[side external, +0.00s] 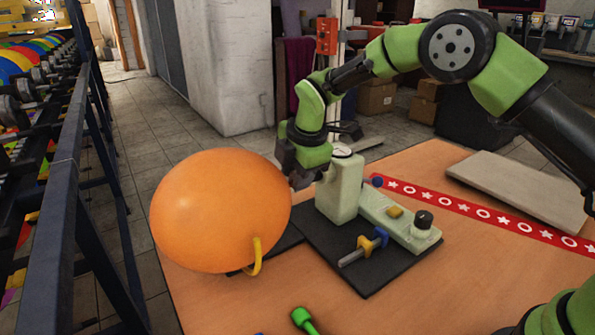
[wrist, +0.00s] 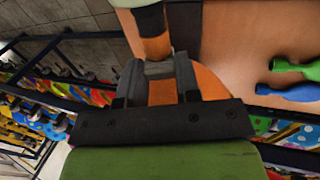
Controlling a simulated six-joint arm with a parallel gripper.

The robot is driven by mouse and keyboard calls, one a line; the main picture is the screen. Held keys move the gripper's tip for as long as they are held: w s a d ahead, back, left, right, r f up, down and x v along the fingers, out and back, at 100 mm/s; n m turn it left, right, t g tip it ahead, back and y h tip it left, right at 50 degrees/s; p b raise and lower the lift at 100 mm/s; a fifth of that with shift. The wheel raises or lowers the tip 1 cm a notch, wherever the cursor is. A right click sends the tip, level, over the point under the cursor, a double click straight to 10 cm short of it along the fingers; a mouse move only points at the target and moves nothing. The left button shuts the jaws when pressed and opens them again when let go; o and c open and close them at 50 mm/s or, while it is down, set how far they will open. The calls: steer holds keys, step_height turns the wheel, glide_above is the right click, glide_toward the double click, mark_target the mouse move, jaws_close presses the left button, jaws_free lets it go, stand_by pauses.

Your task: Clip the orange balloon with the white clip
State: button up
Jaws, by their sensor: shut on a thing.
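The inflated orange balloon (side external: 215,210) is at the left edge of the table, left of the pale green machine (side external: 342,190). My gripper (side external: 297,178) points down between the balloon's right side and the machine's upright. In the wrist view my gripper (wrist: 159,72) is shut on a small greyish-white piece, which looks like the white clip (wrist: 159,69). Orange shows just beyond and below this piece. I cannot tell whether the clip is around the balloon's neck, as the side view hides that spot.
A black mat (side external: 365,275) lies under the machine, with a yellow and blue tool (side external: 366,246) on it. A yellow hook (side external: 257,258) stands before the balloon. A green-ended item (side external: 302,318) lies in front. A grey slab (side external: 520,190) is at right.

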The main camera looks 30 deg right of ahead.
steer(key=shift+f, duration=0.15)
steer(key=o, duration=0.8)
steer(key=shift+o, duration=0.2)
steer(key=v, duration=0.9)
